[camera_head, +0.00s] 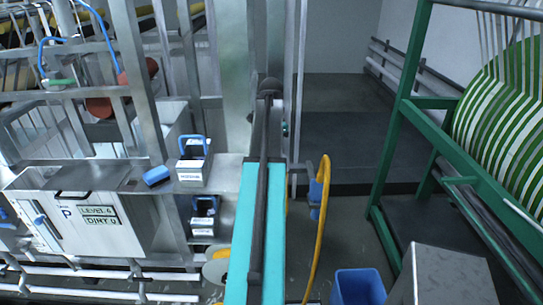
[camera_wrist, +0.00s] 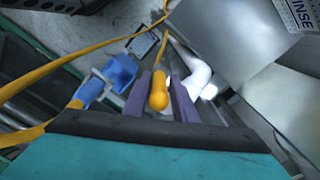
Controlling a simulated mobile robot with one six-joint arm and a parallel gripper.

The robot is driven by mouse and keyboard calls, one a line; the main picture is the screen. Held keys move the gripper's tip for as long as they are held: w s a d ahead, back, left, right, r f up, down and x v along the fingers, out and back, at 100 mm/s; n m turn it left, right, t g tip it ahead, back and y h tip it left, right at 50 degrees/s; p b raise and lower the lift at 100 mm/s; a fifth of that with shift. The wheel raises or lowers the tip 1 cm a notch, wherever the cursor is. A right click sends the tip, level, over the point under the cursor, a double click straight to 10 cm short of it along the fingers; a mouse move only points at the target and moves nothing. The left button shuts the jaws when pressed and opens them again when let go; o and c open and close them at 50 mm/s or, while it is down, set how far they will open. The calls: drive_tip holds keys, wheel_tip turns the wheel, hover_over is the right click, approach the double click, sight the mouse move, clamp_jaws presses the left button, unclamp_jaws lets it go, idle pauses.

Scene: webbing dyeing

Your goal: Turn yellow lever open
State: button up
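The yellow lever (camera_wrist: 158,92) shows in the middle of the wrist view as a rounded yellow handle, end towards the camera. My gripper (camera_wrist: 163,95) has its two dark fingers apart, one on each side of the lever. The lever lies between them; I cannot tell whether either finger touches it. A white pipe (camera_wrist: 197,72) is just behind and to the right of the lever. In the head view the lever and gripper cannot be made out, and my teal arm covers part of that area.
A yellow hose (camera_head: 320,235) hangs right of my arm with a blue fitting (camera_head: 316,195); this fitting (camera_wrist: 118,72) is left of my gripper in the wrist view. A steel tank with a RINSE label (camera_wrist: 302,14) is at right. A blue bin (camera_head: 358,287) stands on the floor.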

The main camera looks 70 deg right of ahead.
drive_tip(key=shift+f, duration=0.75)
clamp_jaws()
drive_tip(key=shift+w+d+r, duration=0.1)
drive_tip(key=shift+d, duration=0.15)
drive_tip(key=shift+a, duration=0.2)
drive_tip(key=shift+s+d, duration=0.1)
drive_tip(key=shift+s, duration=0.1)
